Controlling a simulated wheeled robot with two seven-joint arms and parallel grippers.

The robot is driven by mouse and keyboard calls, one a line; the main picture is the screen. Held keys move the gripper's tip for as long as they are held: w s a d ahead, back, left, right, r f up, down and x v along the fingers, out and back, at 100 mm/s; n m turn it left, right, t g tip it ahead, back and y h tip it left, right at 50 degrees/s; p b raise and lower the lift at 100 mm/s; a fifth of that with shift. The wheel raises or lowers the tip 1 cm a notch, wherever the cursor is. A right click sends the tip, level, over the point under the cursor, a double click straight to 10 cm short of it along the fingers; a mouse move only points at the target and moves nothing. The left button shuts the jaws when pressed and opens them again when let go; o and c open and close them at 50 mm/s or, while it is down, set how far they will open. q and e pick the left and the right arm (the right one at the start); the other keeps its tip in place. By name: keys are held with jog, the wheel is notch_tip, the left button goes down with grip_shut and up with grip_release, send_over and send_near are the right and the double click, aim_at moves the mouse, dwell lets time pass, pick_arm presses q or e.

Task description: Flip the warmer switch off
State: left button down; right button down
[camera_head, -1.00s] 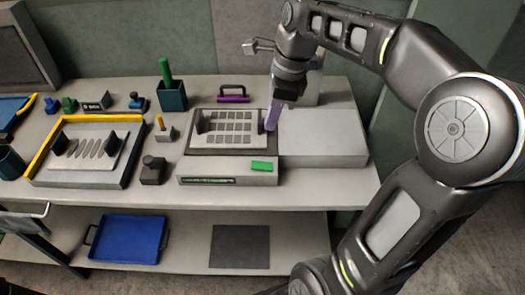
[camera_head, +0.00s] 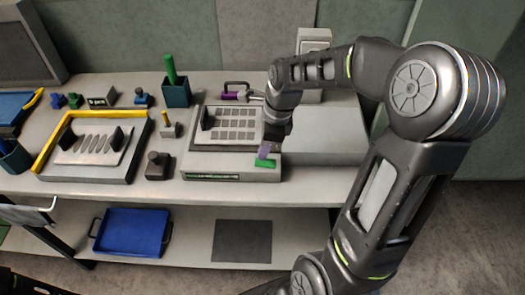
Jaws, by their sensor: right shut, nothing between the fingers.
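The warmer (camera_head: 232,164) is a light grey unit on the table with a dark plate bed (camera_head: 200,140) that carries a white sheet with a grid of grey squares. A green switch (camera_head: 266,163) sits on its front ledge, at the right. My right gripper (camera_head: 264,150) is shut with nothing in it. My left gripper is not in view.
A grey block (camera_head: 325,138) adjoins the warmer on the right. A yellow-edged tray (camera_head: 92,179) and a dark knobbed block (camera_head: 157,168) stand to the left. A blue tray (camera_head: 130,232) is on the lower shelf.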

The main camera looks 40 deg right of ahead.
jog(key=shift+x, duration=0.75)
jog(key=shift+a+f+h, duration=0.2)
jog(key=shift+f+h, duration=0.05)
jog(key=shift+h, duration=0.05)
jog(key=shift+s+d+g, duration=0.1)
jog(key=shift+g, duration=0.2)
jog(key=shift+s+d, duration=0.45)
jog(key=shift+d, duration=0.15)
